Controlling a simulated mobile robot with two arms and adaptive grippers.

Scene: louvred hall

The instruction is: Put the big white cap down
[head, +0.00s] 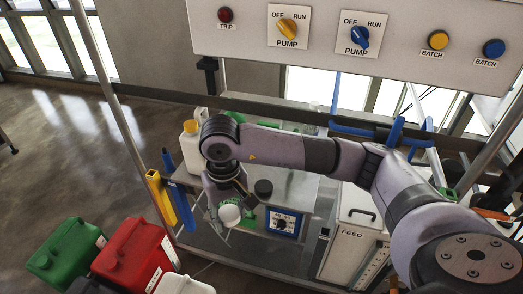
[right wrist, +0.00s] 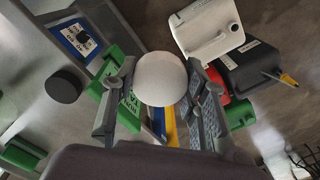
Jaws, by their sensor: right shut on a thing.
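The big white cap (head: 229,215) is round and pale. It hangs between the fingers of my right gripper (head: 232,203), which is shut on it. In the right wrist view the cap (right wrist: 162,78) sits between the two grey fingers of my right gripper (right wrist: 160,92), with floor and bench parts behind it. In the head view the cap is near the front edge of the grey bench (head: 290,188); I cannot tell its exact height. My left gripper is not in view.
A black round cap (head: 263,187) stands close to the right of my gripper. Behind is a white jug with a yellow cap (head: 191,146). A blue-faced box (head: 283,222), a FEED bin (head: 350,240), and green (head: 68,248) and red (head: 135,250) canisters stand around. A panel (head: 400,45) hangs above.

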